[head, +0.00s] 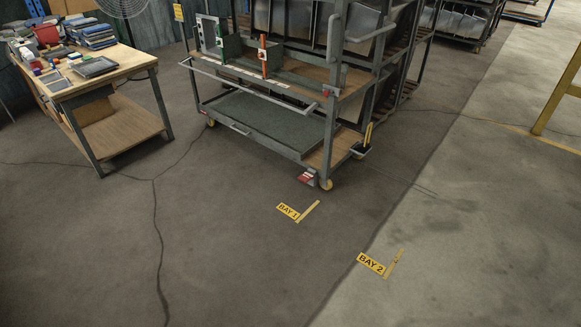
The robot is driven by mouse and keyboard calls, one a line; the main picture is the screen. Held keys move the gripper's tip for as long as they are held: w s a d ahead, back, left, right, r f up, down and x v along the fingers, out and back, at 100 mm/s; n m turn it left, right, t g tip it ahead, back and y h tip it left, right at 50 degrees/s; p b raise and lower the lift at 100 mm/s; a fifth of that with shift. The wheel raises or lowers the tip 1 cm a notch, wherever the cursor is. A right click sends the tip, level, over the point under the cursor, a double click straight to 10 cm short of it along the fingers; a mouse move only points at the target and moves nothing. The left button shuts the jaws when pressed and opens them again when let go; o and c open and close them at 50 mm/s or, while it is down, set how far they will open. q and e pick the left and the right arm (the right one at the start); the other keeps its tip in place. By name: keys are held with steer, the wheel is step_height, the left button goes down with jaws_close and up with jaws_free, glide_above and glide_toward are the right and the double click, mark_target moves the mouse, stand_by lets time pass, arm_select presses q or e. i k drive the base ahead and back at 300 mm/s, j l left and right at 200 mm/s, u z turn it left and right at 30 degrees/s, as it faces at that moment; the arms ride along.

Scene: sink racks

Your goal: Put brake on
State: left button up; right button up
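A grey metal cart (262,121) with shelves stands in the upper middle of the head view. A small red piece (306,178), which looks like a brake pedal, is low at its near right corner, beside a caster with a yellow wheel (326,184). I cannot tell whether this pedal is up or pressed down. A yellow upright piece (368,133) on a dark base is at the cart's right side, near another yellow wheel. Neither of my grippers is in view.
A workbench (119,79) with bins and tools stands at the left. Floor markings BAY 1 (288,211) and BAY 2 (371,263) lie in front of the cart. A yellow frame (554,100) stands at the right edge. The near floor is clear.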

mark_target(306, 176)
steer(key=i+j+z, duration=0.35)
steer(key=i+j, duration=0.25)
steer(key=j, duration=0.15)
steer(key=i+z, duration=0.1)
steer(key=i, duration=0.5)
